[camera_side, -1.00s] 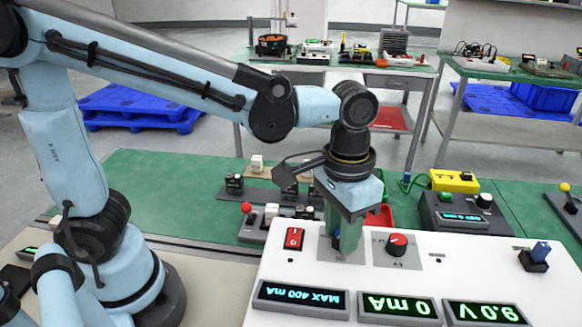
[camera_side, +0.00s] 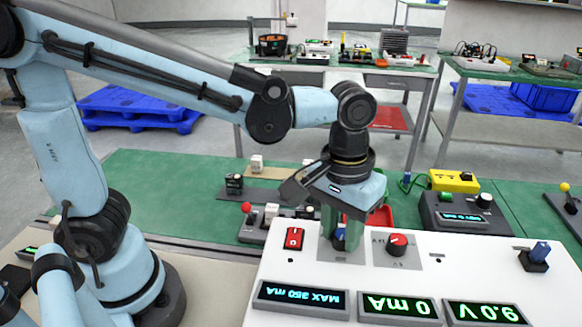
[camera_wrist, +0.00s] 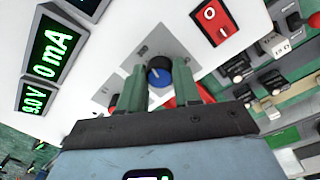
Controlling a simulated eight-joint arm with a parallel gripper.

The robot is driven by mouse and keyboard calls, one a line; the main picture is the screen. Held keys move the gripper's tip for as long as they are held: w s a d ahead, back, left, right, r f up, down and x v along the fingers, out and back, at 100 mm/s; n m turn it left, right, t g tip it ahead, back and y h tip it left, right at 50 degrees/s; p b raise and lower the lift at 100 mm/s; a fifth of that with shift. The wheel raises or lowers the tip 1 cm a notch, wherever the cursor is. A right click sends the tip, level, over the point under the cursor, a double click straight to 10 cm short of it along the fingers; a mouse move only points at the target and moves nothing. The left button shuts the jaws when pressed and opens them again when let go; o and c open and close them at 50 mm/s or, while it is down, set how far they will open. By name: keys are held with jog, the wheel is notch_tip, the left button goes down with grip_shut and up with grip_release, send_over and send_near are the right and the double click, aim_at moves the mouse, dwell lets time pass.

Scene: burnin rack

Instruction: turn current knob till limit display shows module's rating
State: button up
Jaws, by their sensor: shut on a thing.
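My gripper (camera_side: 343,232) points down over the white panel, its green fingers shut on the current knob (camera_side: 339,239), a blue knob on a grey plate. In the wrist view the blue knob (camera_wrist: 158,72) sits between the two fingers, its white mark visible. The limit display (camera_side: 300,298), upside down in the side view, reads MAX 350 mA in blue. I cannot make out the module or its rating in these frames.
Two green displays read 0 mA (camera_side: 398,307) and 9.0 V (camera_side: 484,313). A red knob (camera_side: 397,243) stands close right of my gripper, and a red rocker switch (camera_side: 294,238) close left. A blue toggle (camera_side: 538,254) is at the panel's right.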

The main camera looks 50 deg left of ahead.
aim_at(338, 233)
jog(key=o, duration=1.1)
jog(key=shift+c, duration=0.2)
jog(key=shift+r, duration=0.1)
notch_tip(338, 233, up, 12)
jog(key=shift+a, duration=0.3)
jog(key=s+a+f+m+t, duration=0.1)
jog(key=a+f+m+t, duration=0.1)
jog(key=a+f+t, duration=0.5)
jog(key=a+f, duration=0.4)
jog(key=a, duration=0.4)
jog(key=shift+a+y, duration=0.3)
